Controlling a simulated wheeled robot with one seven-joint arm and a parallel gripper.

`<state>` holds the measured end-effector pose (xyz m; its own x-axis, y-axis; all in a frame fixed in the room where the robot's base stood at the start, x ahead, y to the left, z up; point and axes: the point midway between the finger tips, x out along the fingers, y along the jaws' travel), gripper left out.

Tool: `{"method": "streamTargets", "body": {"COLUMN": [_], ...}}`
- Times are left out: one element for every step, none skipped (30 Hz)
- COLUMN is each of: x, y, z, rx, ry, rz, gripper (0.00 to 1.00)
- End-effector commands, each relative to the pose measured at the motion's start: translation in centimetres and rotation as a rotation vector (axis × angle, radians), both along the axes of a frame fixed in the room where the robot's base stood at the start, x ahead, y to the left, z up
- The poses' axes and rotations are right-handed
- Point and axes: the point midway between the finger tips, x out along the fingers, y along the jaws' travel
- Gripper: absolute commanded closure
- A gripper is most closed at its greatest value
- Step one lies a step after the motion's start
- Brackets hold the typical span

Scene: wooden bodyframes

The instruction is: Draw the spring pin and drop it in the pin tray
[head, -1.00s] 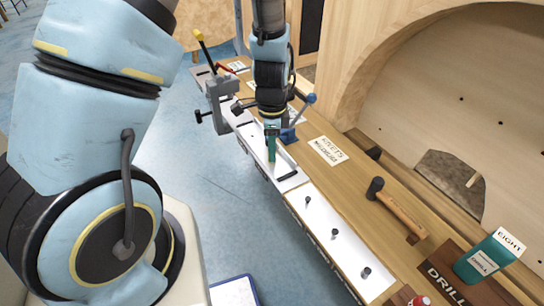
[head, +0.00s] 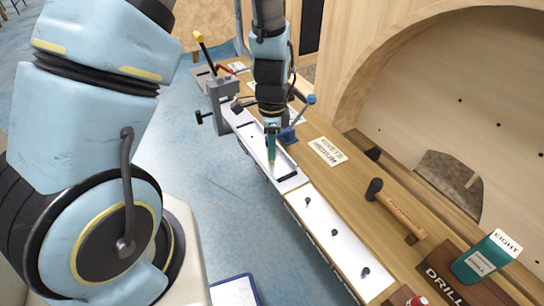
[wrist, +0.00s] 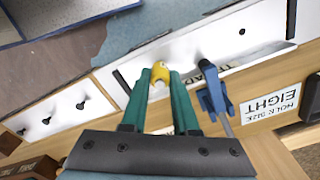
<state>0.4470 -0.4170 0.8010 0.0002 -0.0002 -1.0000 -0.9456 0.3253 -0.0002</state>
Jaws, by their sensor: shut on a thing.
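My gripper (wrist: 159,78) has two green fingers shut on a small yellow-headed piece (wrist: 158,72), which looks like the spring pin. In the head view my gripper (head: 271,163) points down at the near end of the white slotted plate (head: 290,184) on the bench. The plate also shows in the wrist view (wrist: 185,55). The pin's lower part is hidden, and I cannot tell whether it is still seated in the plate. A blue-edged shallow tray (head: 235,291) lies low at the bottom of the head view; I cannot tell whether it is the pin tray.
A blue clamp (head: 290,134) stands close to the right of my gripper. A white strip with several dark pegs (head: 334,233) continues toward the front. A hammer (head: 397,209), a teal box (head: 486,257) and a grey vise (head: 222,100) are on the bench. Open floor lies left.

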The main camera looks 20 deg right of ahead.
Motion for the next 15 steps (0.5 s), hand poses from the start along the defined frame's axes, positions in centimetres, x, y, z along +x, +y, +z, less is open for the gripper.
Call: {"method": "streamTargets", "body": {"x": [0.0,0.0,0.0,0.0,0.0,0.0,0.0,0.0,0.0,0.0,0.0,0.0,0.0,0.0,0.0], "y": [0.0,0.0,0.0,0.0,0.0,0.0,0.0,0.0,0.0,0.0,0.0,0.0,0.0,0.0,0.0], "z": [0.1,0.2,0.2,0.3,0.3,0.3,0.3,0.3,0.4,0.4,0.5,0.7,0.8,1.0,1.2], "rx": [0.0,0.0,0.0,0.0,0.0,0.0,0.0,0.0,0.0,0.0,0.0,0.0,0.0,0.0,-0.001], "ry": [0.0,0.0,0.0,0.0,0.0,0.0,0.0,0.0,0.0,0.0,0.0,0.0,0.0,0.0,0.0], "rz": [0.0,0.0,0.0,0.0,0.0,0.0,0.0,0.0,0.0,0.0,0.0,0.0,0.0,0.0,0.0], "gripper": [1.0,1.0,1.0,1.0,1.0,1.0,1.0,1.0,1.0,1.0,1.0,1.0,1.0,1.0,1.0]}}
